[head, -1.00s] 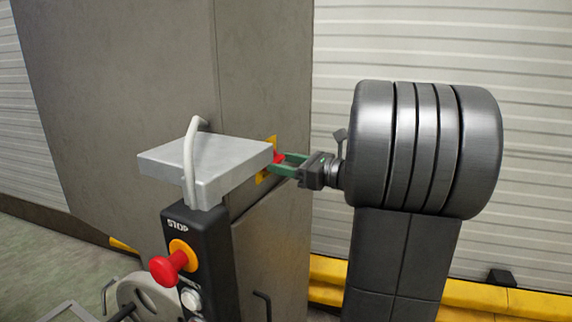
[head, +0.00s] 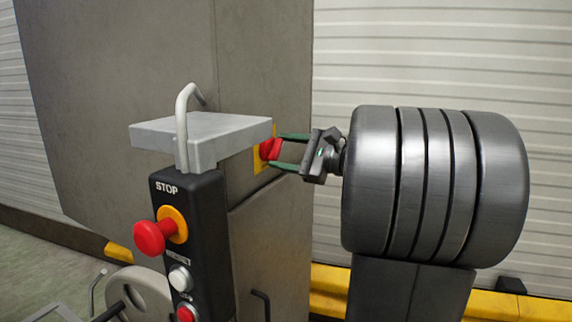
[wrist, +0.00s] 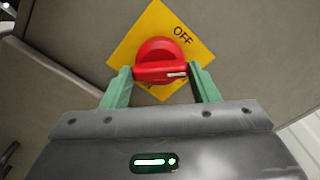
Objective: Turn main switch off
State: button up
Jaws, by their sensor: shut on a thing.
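The main switch (wrist: 158,58) is a red rotary knob on a yellow plate (wrist: 186,30) marked OFF. The plate looks turned like a diamond in the wrist view. The white mark on the knob's grip bar points to the right there, not at the OFF label. My gripper (wrist: 162,76) has one green finger at each end of the bar and is shut on it. In the head view the knob (head: 270,148) sits on the grey cabinet, between the fingertips of my gripper (head: 279,152). The plate is partly hidden there by the grey shelf.
A black control box (head: 190,235) with a red STOP button (head: 150,238) stands at the front left. A grey shelf (head: 205,138) with a bent pale tube (head: 183,125) is above it. The grey cabinet (head: 120,90) fills the back left.

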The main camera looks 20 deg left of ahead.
jog(key=n+b, duration=0.4)
jog(key=shift+f+n, duration=0.3)
jog(key=n+b, duration=0.3)
jog(key=shift+r+n+b, duration=0.15)
jog(key=shift+n+b, duration=0.25)
jog(key=shift+r, duration=0.1)
jog(key=o, duration=1)
jog(key=d, duration=0.4)
jog(key=s+d, duration=0.1)
jog(key=d, duration=0.4)
jog(key=s+d, duration=0.1)
jog(key=d, duration=0.3)
jog(key=shift+d+b, duration=0.35)
